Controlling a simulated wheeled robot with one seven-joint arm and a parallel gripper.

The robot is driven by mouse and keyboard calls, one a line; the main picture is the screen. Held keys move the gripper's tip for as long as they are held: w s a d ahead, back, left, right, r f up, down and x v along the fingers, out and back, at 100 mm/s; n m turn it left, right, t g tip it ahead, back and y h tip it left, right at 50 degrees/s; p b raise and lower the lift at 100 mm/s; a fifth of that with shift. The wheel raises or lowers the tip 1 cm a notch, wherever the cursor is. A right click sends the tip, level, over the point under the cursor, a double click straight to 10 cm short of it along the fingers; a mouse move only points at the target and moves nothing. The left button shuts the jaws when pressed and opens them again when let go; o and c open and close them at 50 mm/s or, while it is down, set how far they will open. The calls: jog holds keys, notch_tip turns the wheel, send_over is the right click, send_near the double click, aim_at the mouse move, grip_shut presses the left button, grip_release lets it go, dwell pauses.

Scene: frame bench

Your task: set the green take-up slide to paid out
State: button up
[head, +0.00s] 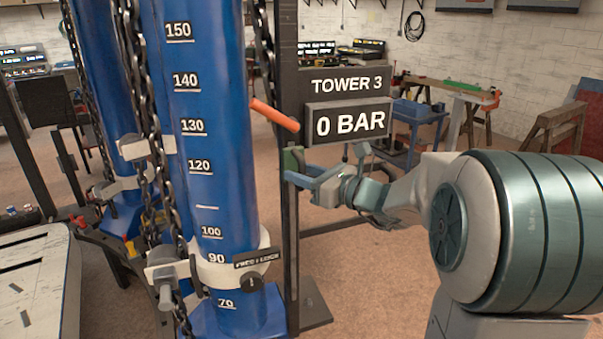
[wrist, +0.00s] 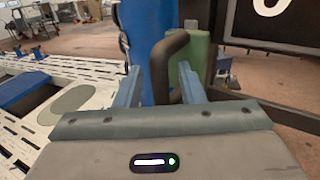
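The green take-up slide (head: 291,160) is a small green block on the dark post beside the blue tower. It also shows in the wrist view (wrist: 203,58), with a dark bent handle (wrist: 160,72) in front of it. My gripper (head: 294,178) is at the slide in the head view. In the wrist view my gripper (wrist: 160,84) is open, with one finger on each side of the handle and visible gaps. The handle stands between the fingers. Its lower end is hidden behind the gripper body. The slide's setting cannot be read.
The blue tower (head: 216,130) with printed numbers stands close left of the slide. An orange lever (head: 274,115) juts out above the slide. A sign reading "TOWER 3" and "0 BAR" (head: 347,122) hangs at the upper right. Chains (head: 140,100) hang along the tower.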

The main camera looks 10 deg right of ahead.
jog(key=b+v, duration=0.3)
jog(key=v, duration=1)
jog(key=shift+d, duration=0.2)
jog(key=shift+s+r, duration=0.1)
jog(key=s+a+f+n+g+h, duration=0.3)
jog(key=s+a+f+n+g, duration=0.55)
jog(key=a+f+n, duration=0.2)
jog(key=s+d+f+n+h, duration=0.2)
jog(key=s+f+n+h, duration=0.1)
jog(key=n, duration=0.5)
jog(key=s+d+f+n+g+h, duration=0.1)
jog(key=s+d+f+n+h, duration=0.2)
jog(key=s+n+h, duration=0.3)
jog(key=n, duration=0.3)
jog(key=shift+s+f+h, duration=0.2)
jog(key=shift+f+h, duration=0.05)
jog(key=shift+h, duration=0.05)
